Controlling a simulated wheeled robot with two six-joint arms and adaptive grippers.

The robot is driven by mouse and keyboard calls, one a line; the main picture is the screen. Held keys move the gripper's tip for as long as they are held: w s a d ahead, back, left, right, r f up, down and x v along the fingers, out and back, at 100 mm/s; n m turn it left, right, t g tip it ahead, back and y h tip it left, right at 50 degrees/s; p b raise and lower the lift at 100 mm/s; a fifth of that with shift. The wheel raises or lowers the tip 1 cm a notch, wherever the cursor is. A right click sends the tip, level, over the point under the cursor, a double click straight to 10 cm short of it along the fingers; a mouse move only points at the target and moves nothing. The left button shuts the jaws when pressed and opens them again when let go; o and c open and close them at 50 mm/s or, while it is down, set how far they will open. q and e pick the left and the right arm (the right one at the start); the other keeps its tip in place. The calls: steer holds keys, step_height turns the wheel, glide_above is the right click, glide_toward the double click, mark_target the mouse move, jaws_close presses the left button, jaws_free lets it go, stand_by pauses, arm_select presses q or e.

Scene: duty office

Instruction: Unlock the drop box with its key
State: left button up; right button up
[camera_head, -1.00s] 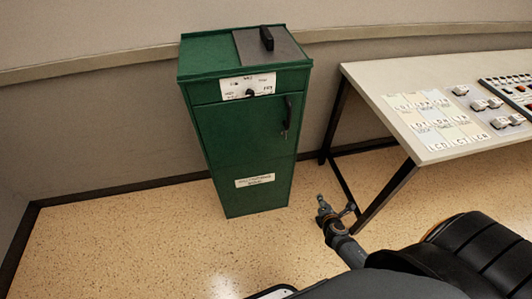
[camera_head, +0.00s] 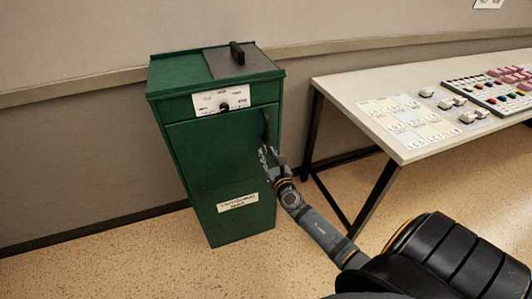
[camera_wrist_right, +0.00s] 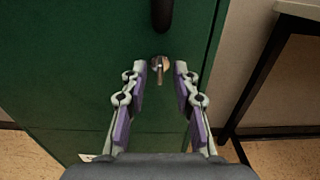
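The green drop box (camera_head: 205,160) stands against the wall, with a dark handle (camera_head: 265,124) on its front door. In the right wrist view a metal key (camera_wrist_right: 160,68) sits in the door (camera_wrist_right: 75,60) just below the black handle (camera_wrist_right: 162,12). My right gripper (camera_head: 266,152) is in front of the door below the handle. In the wrist view its two fingers (camera_wrist_right: 160,90) are open, one on each side of the key's line, with a gap between them. The key is hidden behind the gripper in the head view. My left gripper is not in view.
A white label panel with a black knob (camera_head: 223,104) is on the box's upper front. A grey plate with a black grip (camera_head: 237,53) is on top. A table (camera_head: 345,92) with cards and control panels stands to the right, its dark legs near my right arm.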

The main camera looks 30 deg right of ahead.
steer(key=shift+x, duration=0.85)
jaws_close()
